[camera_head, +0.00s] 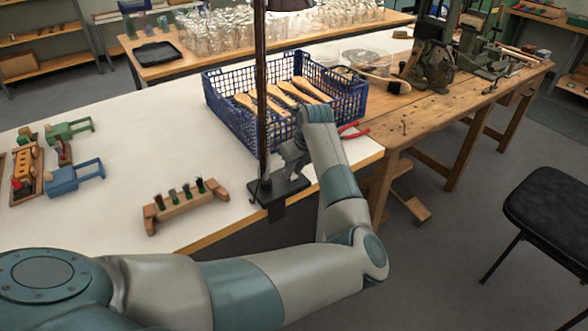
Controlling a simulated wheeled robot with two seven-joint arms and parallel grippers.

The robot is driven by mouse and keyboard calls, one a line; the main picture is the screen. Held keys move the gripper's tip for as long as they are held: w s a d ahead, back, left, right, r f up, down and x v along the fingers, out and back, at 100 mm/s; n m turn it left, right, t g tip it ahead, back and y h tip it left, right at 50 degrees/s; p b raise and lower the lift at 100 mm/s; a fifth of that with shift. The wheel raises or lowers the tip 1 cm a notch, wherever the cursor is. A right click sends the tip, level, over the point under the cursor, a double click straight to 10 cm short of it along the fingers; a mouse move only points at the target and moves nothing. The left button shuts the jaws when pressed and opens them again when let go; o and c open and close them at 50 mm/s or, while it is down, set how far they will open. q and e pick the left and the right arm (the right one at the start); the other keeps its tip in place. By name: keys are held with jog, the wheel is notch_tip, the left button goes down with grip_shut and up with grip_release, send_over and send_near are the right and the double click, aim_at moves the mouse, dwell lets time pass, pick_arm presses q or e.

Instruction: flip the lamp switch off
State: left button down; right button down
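The lamp's dark upright pole (262,100) rises from a black clamp base (278,190) at the front edge of the white table. The lamp head is not clearly visible, and I cannot make out the switch. My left arm reaches in from the lower left and bends up in front of the table. My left gripper (289,158) is just right of the pole's lower part, close above the clamp base. Its fingers are small and partly hidden, so I cannot tell whether they are open or touch the lamp. My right gripper is out of view.
A blue crate (236,122) of wooden brush handles stands behind the pole. Red-handled pliers (352,130) lie beside it. A wooden block with bristle tufts (185,203) sits left of the clamp. Green and blue tools (76,177) are at the far left. A black chair (550,205) stands right.

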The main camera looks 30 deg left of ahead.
pick_arm(q)
jog(key=shift+a, duration=0.15)
jog(key=shift+w+a+g+h, duration=0.15)
jog(key=shift+g+h, duration=0.15)
jog(key=shift+h, duration=0.4)
jog(key=shift+a+r+h+b, duration=0.1)
jog(key=shift+a+h+b, duration=0.05)
jog(key=shift+h+b, duration=0.35)
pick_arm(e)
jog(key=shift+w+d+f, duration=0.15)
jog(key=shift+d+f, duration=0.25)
pick_arm(q)
jog(key=c, duration=1.6)
grip_release()
jog(key=shift+o, duration=0.2)
jog(key=shift+r, duration=0.1)
